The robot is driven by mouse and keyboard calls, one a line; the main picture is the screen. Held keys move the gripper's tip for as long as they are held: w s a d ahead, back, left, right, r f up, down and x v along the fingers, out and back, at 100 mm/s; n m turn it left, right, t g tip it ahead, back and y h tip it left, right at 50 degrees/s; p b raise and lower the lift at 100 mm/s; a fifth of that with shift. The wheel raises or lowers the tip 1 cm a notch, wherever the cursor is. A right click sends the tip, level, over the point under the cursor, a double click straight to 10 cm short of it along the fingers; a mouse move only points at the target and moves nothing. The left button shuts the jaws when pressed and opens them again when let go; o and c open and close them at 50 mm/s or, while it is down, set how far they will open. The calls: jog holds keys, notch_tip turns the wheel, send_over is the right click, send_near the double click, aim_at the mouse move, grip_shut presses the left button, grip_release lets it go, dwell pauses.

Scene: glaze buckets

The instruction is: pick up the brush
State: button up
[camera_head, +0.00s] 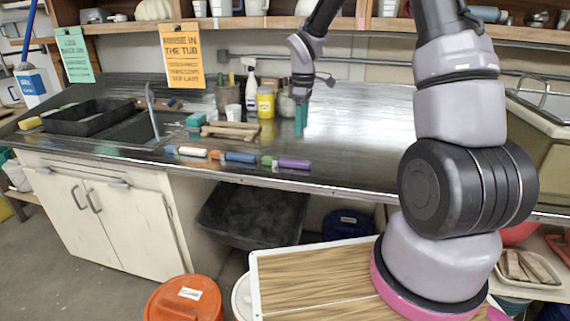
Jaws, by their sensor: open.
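My gripper (301,116) hangs pointing down over the counter, right of the yellow-labelled jar. Teal shows at its end; I cannot tell whether this is its fingertips or a thing behind them. I see nothing clearly held. No brush can be told for certain at this size. A tan wooden piece (230,131), possibly a brush or rack, lies left of my gripper. Along the counter's front edge lie short handled things: a white one (192,152), a blue one (240,157) and a purple one (293,164). Any of these may be the brush.
The dark, shiny counter (365,135) is clear right of my gripper. A yellow jar (265,103) and a white spray bottle (251,91) stand behind. A sink with a tap (152,112) and a black tray (88,117) are at left. An orange bucket (184,299) stands below.

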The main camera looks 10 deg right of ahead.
jog(key=n, duration=0.1)
send_over(298, 161)
jog(key=f, duration=0.7)
jog(key=shift+s+f, duration=0.35)
jog(key=shift+s, duration=0.05)
jog(key=shift+w+d+f, duration=0.1)
jog(key=shift+w+f, duration=0.1)
jog(key=shift+f, duration=1.35)
jog(key=shift+w+f, duration=0.2)
jog(key=shift+f, duration=1.35)
jog(key=shift+c, duration=0.3)
grip_shut()
